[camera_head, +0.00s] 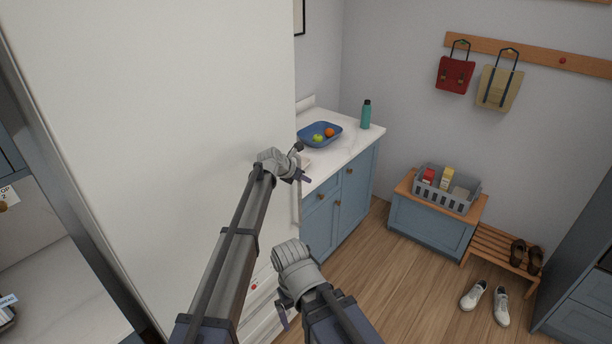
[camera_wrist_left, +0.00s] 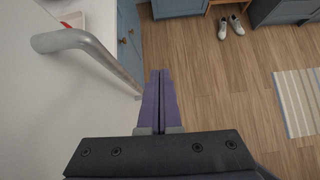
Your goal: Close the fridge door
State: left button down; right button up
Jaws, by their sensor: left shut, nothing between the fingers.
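The white fridge door (camera_head: 150,90) fills the left of the head view as a broad plain face. No fridge inside shows, and I cannot tell how far the door stands open. In the left wrist view the white face (camera_wrist_left: 40,110) is at the left, with a grey bar handle (camera_wrist_left: 85,45) on it. My left gripper (camera_head: 305,179) is at the door's right edge in the head view. Its purple fingers (camera_wrist_left: 161,95) are shut and empty, right of the handle and apart from it. My right gripper (camera_head: 284,317) hangs low at bottom centre, its jaws mostly hidden.
A blue cabinet (camera_head: 323,217) with a white top stands beyond the door, holding a blue fruit bowl (camera_head: 309,138) and a teal bottle (camera_head: 366,115). A bench (camera_head: 431,226) with a grey crate and a shoe rack (camera_head: 497,252) stand farther right.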

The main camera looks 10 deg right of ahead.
pick_arm(q)
jog(key=s+r+p, duration=0.5)
jog(key=s+r, duration=0.1)
jog(key=shift+d+r, duration=0.15)
jog(key=s+a+f+m+g+y, duration=0.3)
jog(key=s+a+m, duration=1)
jog(key=s+a, duration=0.3)
jog(key=s+a+f+m+g+y, duration=0.2)
jog(key=s+a+f+m+y, duration=0.15)
jog(key=s+a+m, duration=1.3)
jog(key=s+d+f+b, duration=0.4)
jog(key=d+f+b, duration=0.2)
jog(key=f+b, duration=0.2)
jog(key=s+d+f+g+y+b, duration=0.1)
jog(key=s+d+f+b, duration=0.3)
jog(key=f+b, duration=0.5)
jog(key=shift+d, duration=1.15)
jog(key=shift+s+f+m+y, duration=0.1)
jog(key=shift+m+y, duration=0.15)
